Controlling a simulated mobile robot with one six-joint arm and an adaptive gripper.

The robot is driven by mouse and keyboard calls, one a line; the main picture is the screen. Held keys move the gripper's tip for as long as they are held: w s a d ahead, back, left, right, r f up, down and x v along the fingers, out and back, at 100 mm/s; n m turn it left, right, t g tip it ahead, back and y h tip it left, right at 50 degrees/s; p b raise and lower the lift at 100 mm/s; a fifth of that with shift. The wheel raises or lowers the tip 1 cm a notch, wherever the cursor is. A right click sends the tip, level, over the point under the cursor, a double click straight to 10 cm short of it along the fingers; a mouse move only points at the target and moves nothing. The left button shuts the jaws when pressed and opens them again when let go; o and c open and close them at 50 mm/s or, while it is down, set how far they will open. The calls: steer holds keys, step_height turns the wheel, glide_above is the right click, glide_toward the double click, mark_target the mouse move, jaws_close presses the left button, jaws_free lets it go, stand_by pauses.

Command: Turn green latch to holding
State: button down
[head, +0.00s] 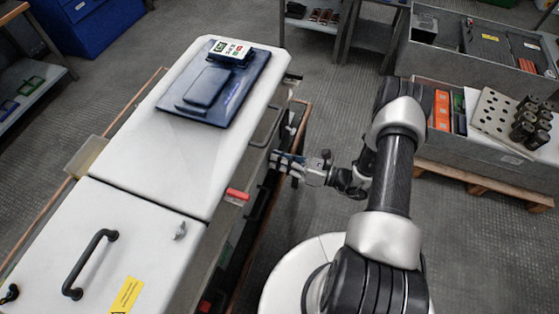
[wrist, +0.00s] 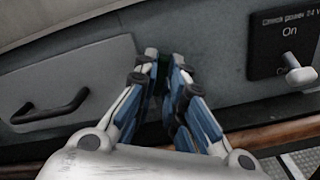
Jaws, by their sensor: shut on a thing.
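My gripper (wrist: 164,68) reaches the side wall of the white cabinet, its two blue-and-grey fingers closed in on a dark green piece. That piece, the green latch (wrist: 163,72), shows only as a thin strip between the fingertips. Most of it is hidden, so I cannot tell which position it points to. In the head view my gripper (head: 288,160) meets the cabinet's right side, and the green latch is hidden there.
A knob switch (wrist: 298,72) on a black plate marked "On" is right of my fingers. A dark handle (wrist: 50,106) is on the left panel. A red latch (head: 237,196) is on the cabinet edge. A copper rail (wrist: 270,134) runs below.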

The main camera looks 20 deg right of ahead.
steer(key=m, duration=0.5)
steer(key=shift+f+m, duration=0.1)
steer(key=shift+m, duration=0.2)
steer(key=m, duration=0.5)
steer(key=shift+w+d+f+m+b, duration=0.1)
steer(key=shift+m+b, duration=0.3)
steer(key=c, duration=1.7)
jaws_free()
steer(key=shift+o, duration=0.2)
steer(key=shift+d, duration=0.1)
steer(key=v, duration=1.2)
